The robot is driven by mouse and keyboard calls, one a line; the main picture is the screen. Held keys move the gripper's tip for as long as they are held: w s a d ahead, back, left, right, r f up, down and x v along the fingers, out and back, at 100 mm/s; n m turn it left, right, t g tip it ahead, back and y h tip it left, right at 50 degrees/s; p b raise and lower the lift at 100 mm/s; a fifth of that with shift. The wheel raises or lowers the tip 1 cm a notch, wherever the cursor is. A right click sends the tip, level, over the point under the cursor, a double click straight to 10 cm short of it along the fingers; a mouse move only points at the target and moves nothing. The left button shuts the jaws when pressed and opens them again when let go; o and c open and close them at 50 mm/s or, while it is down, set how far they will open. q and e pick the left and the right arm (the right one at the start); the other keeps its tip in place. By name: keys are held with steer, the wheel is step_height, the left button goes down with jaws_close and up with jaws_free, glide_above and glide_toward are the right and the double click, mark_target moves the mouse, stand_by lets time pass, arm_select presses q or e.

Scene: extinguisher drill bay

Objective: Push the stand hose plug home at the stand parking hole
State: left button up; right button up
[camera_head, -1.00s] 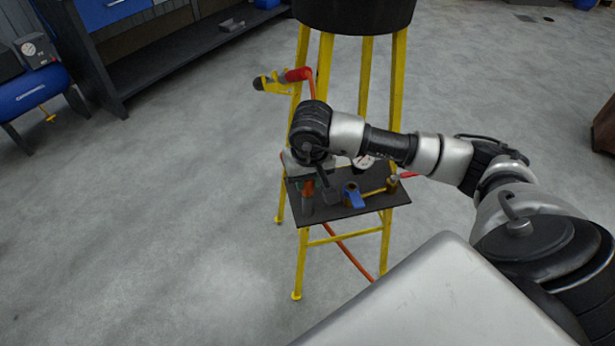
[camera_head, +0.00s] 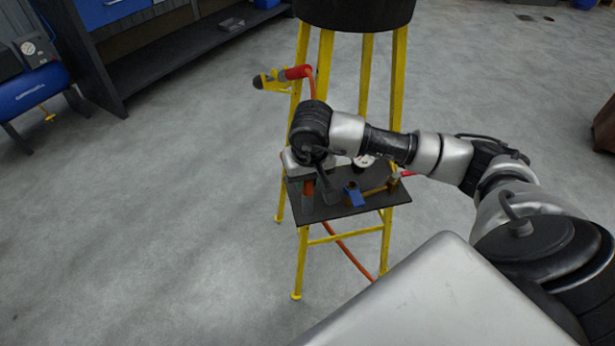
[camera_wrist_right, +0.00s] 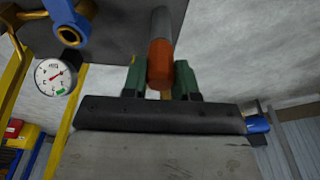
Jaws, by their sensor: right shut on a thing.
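The stand hose plug shows as an orange cylinder with a grey metal end in the right wrist view (camera_wrist_right: 160,62), and as a small orange piece in the head view (camera_head: 308,188). My right gripper (camera_wrist_right: 160,80) is shut on it, with one green fingertip on each side. In the head view the right gripper (camera_head: 312,185) is over the left part of the stand's dark plate (camera_head: 335,209), largely hidden by my wrist. The plug's grey end points at the plate. The parking hole is hidden, and I cannot tell how deep the plug sits. My left gripper is out of view.
A blue-handled brass valve (camera_head: 354,195) and a pressure gauge (camera_head: 364,161) are close right of the plug on the stand. Yellow legs (camera_head: 302,262) carry the plate. A red-handled nozzle (camera_head: 297,73) juts out above left. An orange hose (camera_head: 345,250) hangs below. The floor leftward is clear.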

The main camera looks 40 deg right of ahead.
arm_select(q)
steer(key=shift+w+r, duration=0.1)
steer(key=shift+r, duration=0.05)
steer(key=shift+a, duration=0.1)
arm_select(e)
steer(key=o, duration=1)
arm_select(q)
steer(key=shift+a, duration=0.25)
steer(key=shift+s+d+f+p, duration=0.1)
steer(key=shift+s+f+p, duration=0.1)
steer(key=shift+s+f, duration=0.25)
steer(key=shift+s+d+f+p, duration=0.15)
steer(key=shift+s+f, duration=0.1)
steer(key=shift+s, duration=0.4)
arm_select(e)
steer(key=r, duration=0.3)
steer(key=s+r, duration=0.1)
steer(key=r, duration=0.6)
steer(key=shift+s+a+r, duration=0.3)
steer(key=shift+r, duration=0.05)
